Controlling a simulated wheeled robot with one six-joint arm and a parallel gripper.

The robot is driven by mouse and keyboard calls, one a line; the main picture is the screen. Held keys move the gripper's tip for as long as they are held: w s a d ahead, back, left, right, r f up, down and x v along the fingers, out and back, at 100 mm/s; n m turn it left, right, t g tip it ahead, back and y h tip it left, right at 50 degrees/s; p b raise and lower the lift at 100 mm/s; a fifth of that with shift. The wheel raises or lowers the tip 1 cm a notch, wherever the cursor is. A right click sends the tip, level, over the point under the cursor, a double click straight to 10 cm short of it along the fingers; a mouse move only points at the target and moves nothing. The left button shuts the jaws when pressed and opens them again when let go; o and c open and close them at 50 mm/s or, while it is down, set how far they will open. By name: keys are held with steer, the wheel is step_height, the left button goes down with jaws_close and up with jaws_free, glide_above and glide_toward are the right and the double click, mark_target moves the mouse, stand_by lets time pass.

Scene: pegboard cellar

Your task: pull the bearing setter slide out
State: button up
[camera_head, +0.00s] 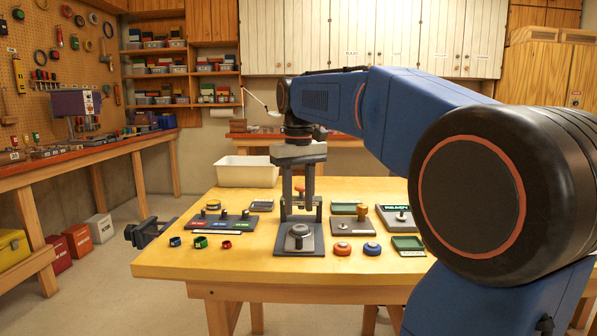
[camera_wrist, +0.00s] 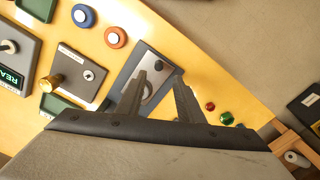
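A dark grey base with a silver plate and a round knob (camera_head: 299,231) stands near the table's front edge; it appears to be the bearing setter, though I read no label on it. In the wrist view its silver plate (camera_wrist: 158,67) shows between and beyond my fingers, and the left finger partly hides the knob. My gripper (camera_head: 300,212) points down over this device. In the wrist view my gripper (camera_wrist: 160,74) has its two fingers apart with nothing held between them. I cannot tell whether the fingertips touch the device.
A panel with colored labels (camera_head: 218,222) lies left, with colored rings (camera_head: 200,242) before it. Right are a brown-knobbed plate (camera_head: 346,226), red and blue round pieces (camera_head: 372,248), green trays and a lettered display (camera_head: 398,209). A white bin (camera_head: 246,172) stands behind. A vise (camera_head: 146,231) juts from the left edge.

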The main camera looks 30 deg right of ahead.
step_height(320, 180, up, 8)
stand_by(0.4)
stand_by(0.4)
steer(key=s+a+f+t, duration=0.1)
steer(key=s+a+f, duration=0.2)
steer(key=s+f, duration=0.4)
steer(key=s+a+f+n+t, duration=0.1)
steer(key=s+a+f+t, duration=0.1)
steer(key=s+f, duration=0.5)
steer(key=s+a+f+t, duration=0.1)
steer(key=s+a+f, duration=0.3)
steer(key=f, duration=1.3)
steer(key=s, duration=0.3)
steer(key=shift+a+t, duration=0.3)
steer(key=shift+t, duration=0.1)
